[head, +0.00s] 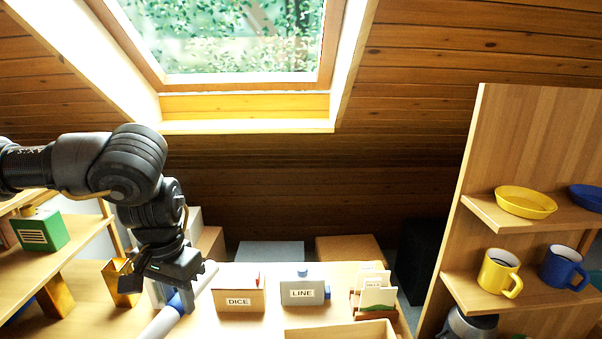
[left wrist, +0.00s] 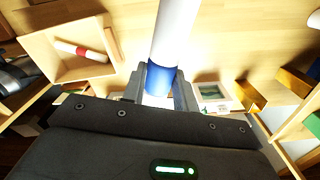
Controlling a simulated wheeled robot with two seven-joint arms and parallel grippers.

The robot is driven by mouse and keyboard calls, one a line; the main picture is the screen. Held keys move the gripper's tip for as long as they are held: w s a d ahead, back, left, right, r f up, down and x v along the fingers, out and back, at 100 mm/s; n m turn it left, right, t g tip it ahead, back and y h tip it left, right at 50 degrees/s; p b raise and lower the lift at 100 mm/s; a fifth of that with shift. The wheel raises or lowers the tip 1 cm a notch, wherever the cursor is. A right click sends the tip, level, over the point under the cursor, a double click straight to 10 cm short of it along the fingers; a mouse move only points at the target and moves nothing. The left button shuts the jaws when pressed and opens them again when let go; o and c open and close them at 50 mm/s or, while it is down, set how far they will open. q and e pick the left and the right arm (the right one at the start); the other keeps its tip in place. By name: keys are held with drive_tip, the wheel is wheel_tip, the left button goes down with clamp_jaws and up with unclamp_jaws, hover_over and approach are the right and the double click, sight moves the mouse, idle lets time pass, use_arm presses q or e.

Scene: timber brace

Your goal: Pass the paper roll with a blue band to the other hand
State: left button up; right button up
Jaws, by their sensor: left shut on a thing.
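The paper roll (head: 162,322) is white with a blue band (left wrist: 160,78). My left gripper (head: 181,291) is shut on it at the band, above the table's left part. In the head view the roll lies slantwise, its far end up and to the right. In the left wrist view the white part of the roll (left wrist: 175,30) runs away from the fingers (left wrist: 160,90) to the top edge. My right gripper is not seen in the head view.
A DICE box (head: 238,299), a LINE box (head: 302,292) and a card holder (head: 376,298) stand on the table. A wooden tray (head: 340,330) at the front holds a red-banded roll (left wrist: 85,50). Shelves stand left and right, the right one (head: 480,212) with plates and mugs.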

use_arm(q)
drive_tip(key=shift+r, duration=0.15)
drive_tip(key=w+d+f+n, duration=0.1)
drive_tip(key=w+d+f, duration=0.2)
drive_tip(key=d+f, duration=0.2)
drive_tip(key=w+d+f+n, duration=0.2)
drive_tip(key=d+f, duration=0.4)
drive_tip(key=f, duration=0.3)
drive_tip(key=w+d+f+n, duration=0.1)
drive_tip(key=w+d+f, duration=0.2)
drive_tip(key=d+f, duration=0.3)
drive_tip(key=shift+w+d+f+n, duration=0.15)
drive_tip(key=shift+f, duration=0.25)
drive_tip(key=shift+w+d+f+n, duration=0.1)
drive_tip(key=shift+w+f+n, duration=0.05)
drive_tip(key=shift+f, duration=0.25)
